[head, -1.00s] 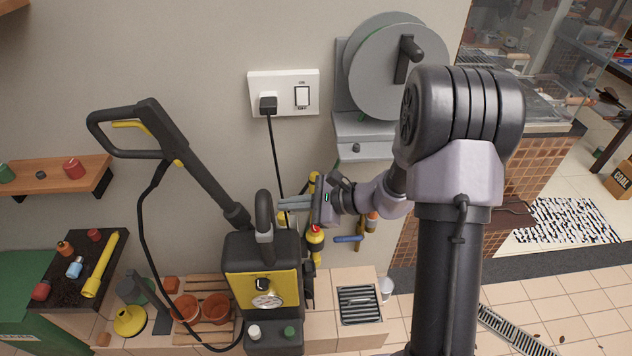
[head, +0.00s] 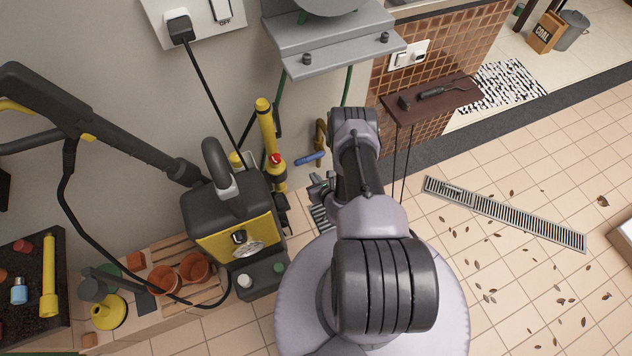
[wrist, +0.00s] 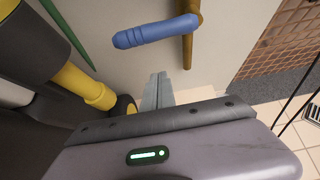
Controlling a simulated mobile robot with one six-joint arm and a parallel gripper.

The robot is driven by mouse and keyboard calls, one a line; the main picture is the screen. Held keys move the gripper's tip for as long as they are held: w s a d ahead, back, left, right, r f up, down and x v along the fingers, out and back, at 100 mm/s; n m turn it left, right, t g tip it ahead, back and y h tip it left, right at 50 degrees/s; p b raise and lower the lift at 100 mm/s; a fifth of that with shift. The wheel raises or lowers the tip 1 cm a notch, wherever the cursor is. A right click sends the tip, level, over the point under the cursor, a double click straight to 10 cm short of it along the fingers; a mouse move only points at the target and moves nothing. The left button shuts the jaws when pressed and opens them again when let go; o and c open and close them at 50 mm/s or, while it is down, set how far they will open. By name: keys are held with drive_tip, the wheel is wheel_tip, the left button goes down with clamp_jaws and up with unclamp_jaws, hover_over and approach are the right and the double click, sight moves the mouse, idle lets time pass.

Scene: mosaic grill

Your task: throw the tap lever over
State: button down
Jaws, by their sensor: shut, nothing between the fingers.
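The tap lever (head: 309,158) is blue and sits on a brass tap pipe (head: 320,137) against the wall. In the wrist view the lever (wrist: 155,31) points left from the brass pipe (wrist: 189,45), nearly level and slightly drooping at its left end. My gripper (head: 318,180) is just below the lever in the head view, partly hidden by my arm. In the wrist view my gripper's fingers (wrist: 158,84) are together and empty. Their tips lie below the lever in the picture, with a visible gap between them.
A yellow and black pressure washer (head: 235,215) stands left of the tap, with a yellow upright tube (head: 267,135) beside it. A grey hose reel bracket (head: 335,45) hangs above. A brown shelf (head: 435,97) is to the right.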

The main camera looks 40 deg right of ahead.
drive_tip(key=w+r, duration=0.1)
drive_tip(key=w+d+r+b, duration=0.1)
drive_tip(key=w, duration=0.1)
drive_tip(key=shift+w+r, duration=0.15)
drive_tip(key=shift+w, duration=0.05)
